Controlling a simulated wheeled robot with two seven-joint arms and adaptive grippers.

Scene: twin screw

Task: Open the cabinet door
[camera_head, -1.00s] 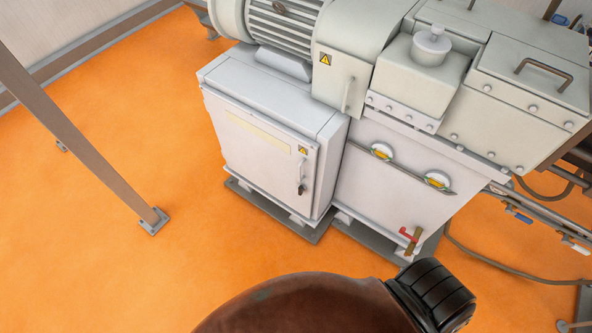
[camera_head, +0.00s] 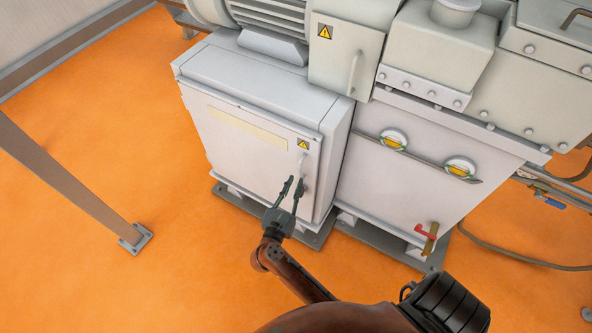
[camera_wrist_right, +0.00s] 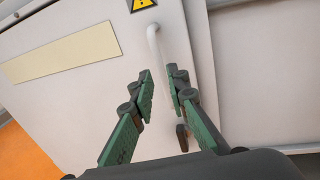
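The cabinet door (camera_head: 240,150) is the white front of the low cabinet under the motor, and it looks shut. Its slim white handle (camera_wrist_right: 153,50) stands upright near the door's right edge, below a yellow warning sign (camera_head: 303,144). My right gripper (camera_head: 293,181) is in front of the handle, with its two green fingers apart and empty. In the right wrist view, the fingers (camera_wrist_right: 160,78) lie either side of the handle's line; I cannot tell whether they touch it. A dark latch part (camera_wrist_right: 182,137) shows between the fingers. My left gripper is not in view.
A slanted post (camera_head: 75,185) stands at the left. Orange floor in front is clear.

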